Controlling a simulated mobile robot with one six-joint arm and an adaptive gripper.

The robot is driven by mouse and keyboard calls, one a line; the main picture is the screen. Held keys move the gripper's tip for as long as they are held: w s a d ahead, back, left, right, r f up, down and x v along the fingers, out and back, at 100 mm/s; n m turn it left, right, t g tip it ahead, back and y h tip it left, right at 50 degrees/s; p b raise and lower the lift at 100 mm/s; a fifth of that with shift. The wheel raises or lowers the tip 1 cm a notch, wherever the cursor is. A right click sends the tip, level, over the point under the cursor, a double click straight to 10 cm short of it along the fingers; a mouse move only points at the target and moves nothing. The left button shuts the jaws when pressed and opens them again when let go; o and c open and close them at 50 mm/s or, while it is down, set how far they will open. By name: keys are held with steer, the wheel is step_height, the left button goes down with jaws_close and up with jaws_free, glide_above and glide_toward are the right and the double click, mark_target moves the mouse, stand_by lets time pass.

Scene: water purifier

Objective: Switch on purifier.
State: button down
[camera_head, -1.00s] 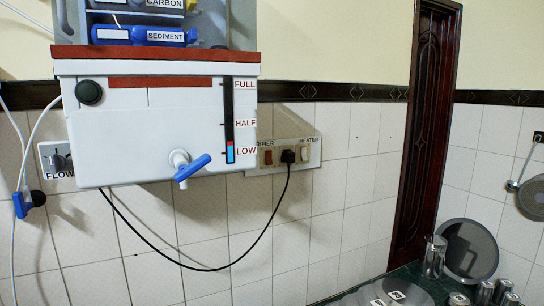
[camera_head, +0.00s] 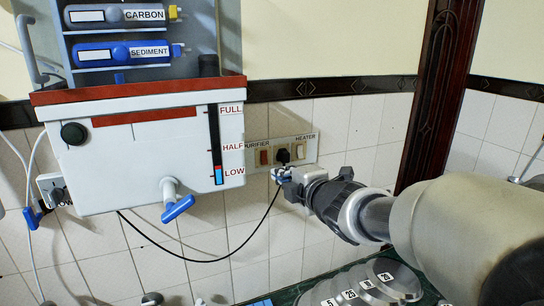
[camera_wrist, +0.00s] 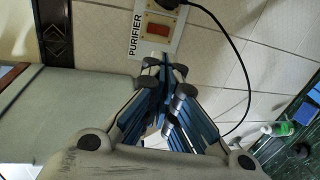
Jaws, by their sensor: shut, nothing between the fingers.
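The white water purifier (camera_head: 110,165) hangs on the tiled wall at left in the head view, with a blue-handled tap and a level gauge near LOW. To its right is the white switch panel (camera_head: 312,150). It carries a red-brown purifier switch (camera_head: 264,158), a black plug (camera_head: 283,156) and a pale heater switch (camera_head: 300,152). In the wrist view the purifier switch (camera_wrist: 158,31) lies just past the fingertips, beside the PURIFIER label. My gripper (camera_head: 279,175) is shut and empty just below the panel; it also shows in the wrist view (camera_wrist: 164,62). I cannot tell whether it touches the panel.
A black cord (camera_head: 240,245) runs from the plug down and left below the purifier. Round metal plates (camera_head: 395,280) and other ware stand on the green counter at lower right. A dark wooden door frame (camera_head: 440,90) is at right.

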steer(key=shift+a, duration=0.15)
steer(key=p+x, duration=0.1)
steer(key=x, duration=1.3)
steer(key=shift+f, duration=0.1)
